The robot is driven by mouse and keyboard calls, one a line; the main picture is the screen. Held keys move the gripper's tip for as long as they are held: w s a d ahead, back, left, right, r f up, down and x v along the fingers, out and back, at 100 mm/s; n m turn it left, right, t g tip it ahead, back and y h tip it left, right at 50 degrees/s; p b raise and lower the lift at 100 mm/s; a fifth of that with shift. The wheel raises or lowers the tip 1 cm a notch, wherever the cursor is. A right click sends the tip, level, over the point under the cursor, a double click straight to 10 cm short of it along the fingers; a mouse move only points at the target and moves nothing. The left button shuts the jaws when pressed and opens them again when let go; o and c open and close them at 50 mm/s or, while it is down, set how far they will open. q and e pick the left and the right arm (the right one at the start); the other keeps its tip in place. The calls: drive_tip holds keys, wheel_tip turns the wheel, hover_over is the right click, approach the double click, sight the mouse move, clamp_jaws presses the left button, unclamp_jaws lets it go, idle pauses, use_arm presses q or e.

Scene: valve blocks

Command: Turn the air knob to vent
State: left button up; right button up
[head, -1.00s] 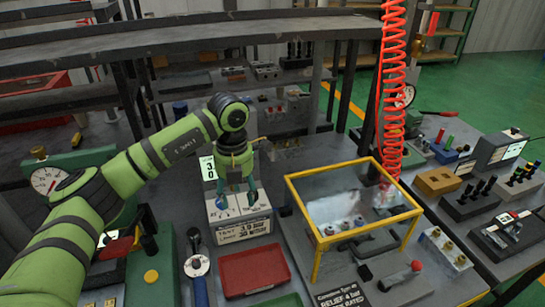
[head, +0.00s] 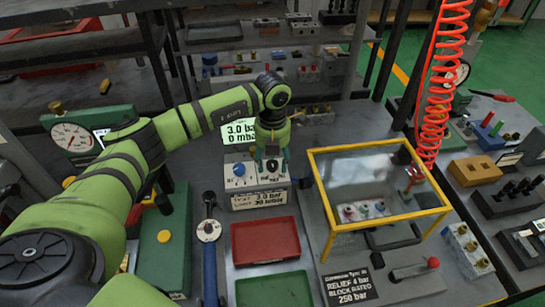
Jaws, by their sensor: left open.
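A pale test box (head: 258,184) stands on the bench with a blue knob (head: 239,169) on its left and a dark knob (head: 272,166) on its right. The small lettering by the knobs is too small to read, so I cannot tell which is marked air. A display (head: 239,132) behind it reads 3.0 bar and 0 mbar. My left gripper (head: 271,161) points down over the dark knob with its fingers apart on either side of it. Whether they touch it I cannot tell. My right gripper is out of view.
A red tray (head: 265,262) and a green tray (head: 274,291) lie in front of the box. A yellow-framed clear guard (head: 333,229) stands close on the right, with a red coiled hose (head: 437,90) behind. A gauge block (head: 92,132) stands left, near my arm.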

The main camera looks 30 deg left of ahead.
use_arm(q)
clamp_jaws()
drive_tip(key=shift+f+m+b, duration=0.15)
drive_tip(key=shift+m+b, duration=0.95)
drive_tip(key=shift+b, duration=0.1)
drive_tip(key=m+b, duration=0.2)
drive_tip(key=m, duration=0.1)
drive_tip(key=shift+m+b, duration=1.3)
drive_tip(key=shift+m, duration=0.5)
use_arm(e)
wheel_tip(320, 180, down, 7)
use_arm(q)
drive_tip(key=shift+s, duration=0.1)
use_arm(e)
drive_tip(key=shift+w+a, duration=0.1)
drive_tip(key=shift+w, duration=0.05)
